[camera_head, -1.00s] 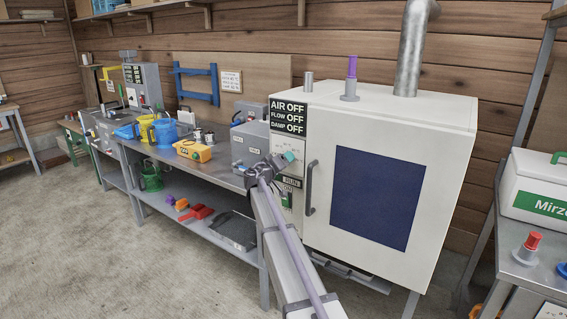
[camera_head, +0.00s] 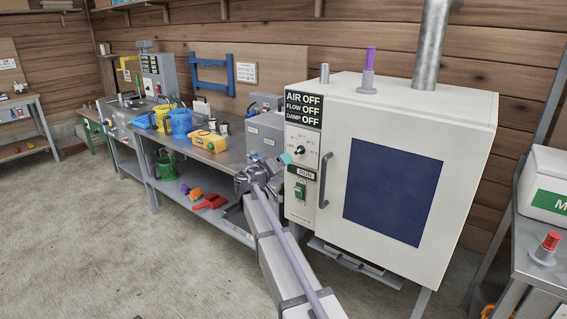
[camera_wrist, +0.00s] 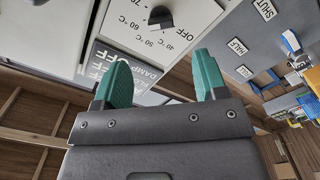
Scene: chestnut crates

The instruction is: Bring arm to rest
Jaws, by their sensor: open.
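My arm reaches from the bottom of the head view toward the control side of a white cabinet. The green fingertips of my gripper (camera_head: 287,159) show just left of the cabinet's control panel. In the wrist view, my gripper (camera_wrist: 160,82) has its two green fingers spread wide with nothing between them. The white cabinet (camera_head: 462,170) has a closed door with a dark window. Its sign (camera_head: 303,107) reads AIR OFF, FLOW OFF, DAMP OFF. A temperature dial (camera_wrist: 160,18) shows in the wrist view, beyond the fingers and apart from them.
A metal workbench (camera_head: 222,158) left of the cabinet holds a yellow device (camera_head: 208,141), a blue bucket (camera_head: 179,121) and a grey box. A red scoop (camera_head: 210,202) lies on its lower shelf. A side table (camera_head: 540,268) stands at right. The floor at left is clear.

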